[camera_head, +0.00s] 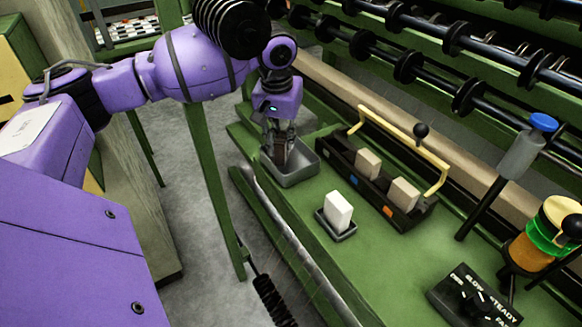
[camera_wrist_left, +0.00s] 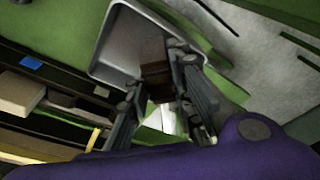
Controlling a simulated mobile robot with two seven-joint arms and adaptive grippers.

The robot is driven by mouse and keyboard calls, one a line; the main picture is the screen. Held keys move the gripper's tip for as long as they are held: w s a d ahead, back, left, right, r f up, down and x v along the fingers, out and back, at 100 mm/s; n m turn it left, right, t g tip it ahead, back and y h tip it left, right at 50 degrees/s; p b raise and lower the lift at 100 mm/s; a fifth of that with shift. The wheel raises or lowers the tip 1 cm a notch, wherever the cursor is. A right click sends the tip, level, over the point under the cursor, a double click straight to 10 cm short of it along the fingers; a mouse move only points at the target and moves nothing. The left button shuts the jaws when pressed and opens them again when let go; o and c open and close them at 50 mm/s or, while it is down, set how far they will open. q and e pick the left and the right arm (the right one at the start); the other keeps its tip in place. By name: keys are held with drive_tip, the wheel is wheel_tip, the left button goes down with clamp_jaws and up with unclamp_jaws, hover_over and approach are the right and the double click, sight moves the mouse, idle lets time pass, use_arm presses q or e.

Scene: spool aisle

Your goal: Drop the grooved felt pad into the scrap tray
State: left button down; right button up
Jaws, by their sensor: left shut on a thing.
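My left gripper (camera_head: 279,143) is shut on a dark brown block, the grooved felt pad (camera_head: 278,152). In the left wrist view the pad (camera_wrist_left: 156,80) sits between the two fingers (camera_wrist_left: 157,92); its grooves are hard to make out. The scrap tray (camera_head: 302,172) is a grey, open, rectangular tray on the green bench. It also shows in the left wrist view (camera_wrist_left: 115,62). The gripper and pad are over the tray, low at its mouth. I cannot tell whether the pad touches the tray floor. My right gripper is not in view.
A black holder (camera_head: 348,178) with a yellow handle (camera_head: 385,128) and two beige pads stands right of the tray. A white block (camera_head: 338,210) sits in a small dark dish. A control box (camera_head: 474,296) and an amber-green jar (camera_head: 543,235) stand further right. Spool rollers run behind.

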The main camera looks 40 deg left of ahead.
use_arm(q)
drive_tip(key=c, duration=2)
unclamp_jaws()
drive_tip(key=o, duration=0.5)
drive_tip(key=shift+o, duration=0.2)
drive_tip(key=shift+r, duration=0.15)
wheel_tip(320, 180, up, 12)
drive_tip(key=s, duration=0.1)
drive_tip(key=shift+s+d, duration=0.35)
